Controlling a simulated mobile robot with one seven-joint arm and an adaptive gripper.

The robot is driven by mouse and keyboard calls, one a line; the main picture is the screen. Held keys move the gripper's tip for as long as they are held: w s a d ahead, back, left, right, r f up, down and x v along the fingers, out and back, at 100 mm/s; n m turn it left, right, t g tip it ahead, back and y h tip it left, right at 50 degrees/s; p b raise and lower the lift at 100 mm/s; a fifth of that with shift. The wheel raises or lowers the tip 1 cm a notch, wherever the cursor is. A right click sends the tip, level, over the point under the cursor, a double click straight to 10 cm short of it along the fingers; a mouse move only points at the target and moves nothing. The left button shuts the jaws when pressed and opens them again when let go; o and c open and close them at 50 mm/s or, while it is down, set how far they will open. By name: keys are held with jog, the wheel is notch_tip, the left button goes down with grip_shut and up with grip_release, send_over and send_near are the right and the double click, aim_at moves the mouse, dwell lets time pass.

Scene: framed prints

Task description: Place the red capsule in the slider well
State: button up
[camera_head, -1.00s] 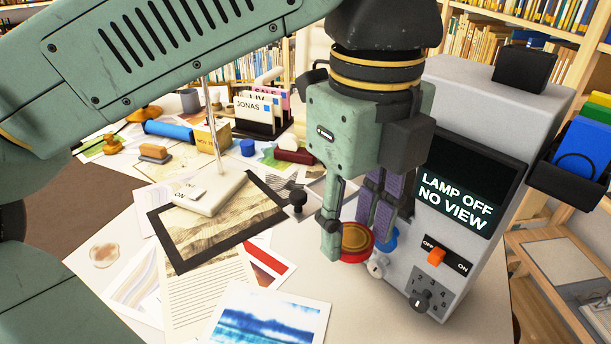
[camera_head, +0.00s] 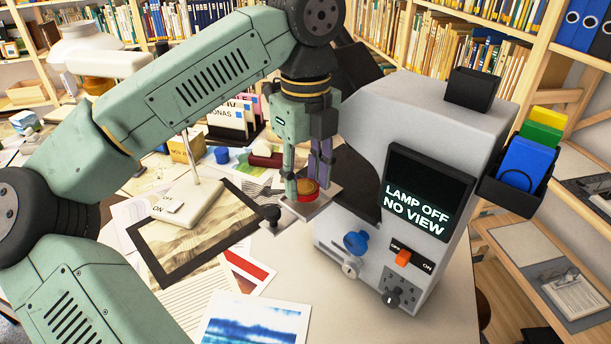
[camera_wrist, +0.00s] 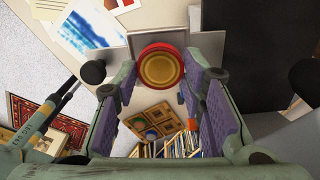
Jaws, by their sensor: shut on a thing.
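The red capsule (camera_head: 307,190) is a short round red piece with a gold top. My gripper (camera_head: 306,182) points down with its fingers on either side of it. In the wrist view the capsule (camera_wrist: 160,68) sits at the fingertips of my gripper (camera_wrist: 150,82). The grey slider plate (camera_head: 322,203) with a black knob (camera_head: 271,214) sticks out of the grey machine, directly below or under the capsule. The slider plate (camera_wrist: 115,42) also shows behind the capsule in the wrist view. The well is hidden, and I cannot tell whether the capsule touches it.
The grey viewer machine (camera_head: 420,120) stands close to the right, its screen reading "LAMP OFF NO VIEW". An orange switch (camera_head: 403,257) and a blue knob (camera_head: 356,242) are on its front. A framed print (camera_head: 195,235) and a white lamp base (camera_head: 187,205) lie left.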

aim_at(305, 183)
jog(key=shift+f, duration=0.75)
jog(key=shift+f, duration=0.2)
jog(key=o, duration=1.1)
jog(key=shift+r, duration=0.15)
notch_tip(305, 183, up, 12)
jog(key=shift+r, duration=0.1)
